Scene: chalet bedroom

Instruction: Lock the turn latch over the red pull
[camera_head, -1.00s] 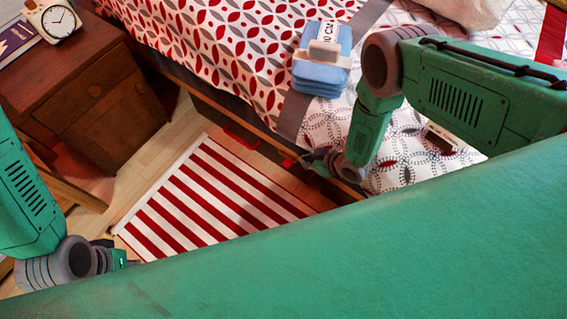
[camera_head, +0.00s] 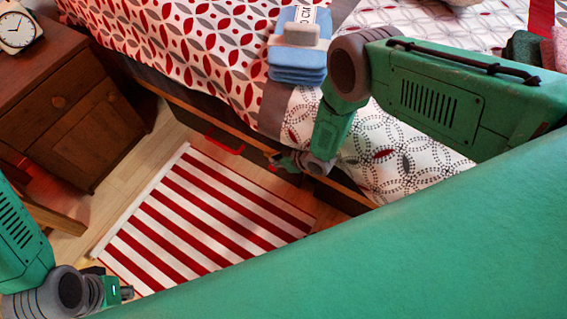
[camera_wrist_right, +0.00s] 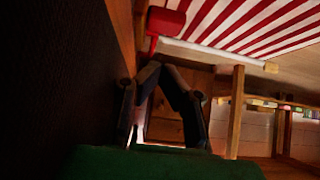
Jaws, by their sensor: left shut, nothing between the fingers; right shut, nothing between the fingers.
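A red pull (camera_head: 224,143) is on the bed's side, above the striped rug. A smaller red part (camera_head: 274,157), possibly the turn latch, is further right along that side, right at my right gripper's tips. My right gripper (camera_head: 280,161) is shut and empty beside the bed. In the right wrist view its dark fingers (camera_wrist_right: 152,68) meet at the tips, just below a red block with a thin stem (camera_wrist_right: 166,21); I cannot tell whether they touch. The latch's turn angle is unclear. My left gripper (camera_head: 125,292) is shut and empty at lower left, away from the bed.
The bed edge (camera_head: 190,105) runs along the work area, with a blue stacked item (camera_head: 298,58) on top. A wooden nightstand (camera_head: 70,120) with a clock (camera_head: 17,30) is at left. The striped rug (camera_head: 205,215) lies clear on the floor.

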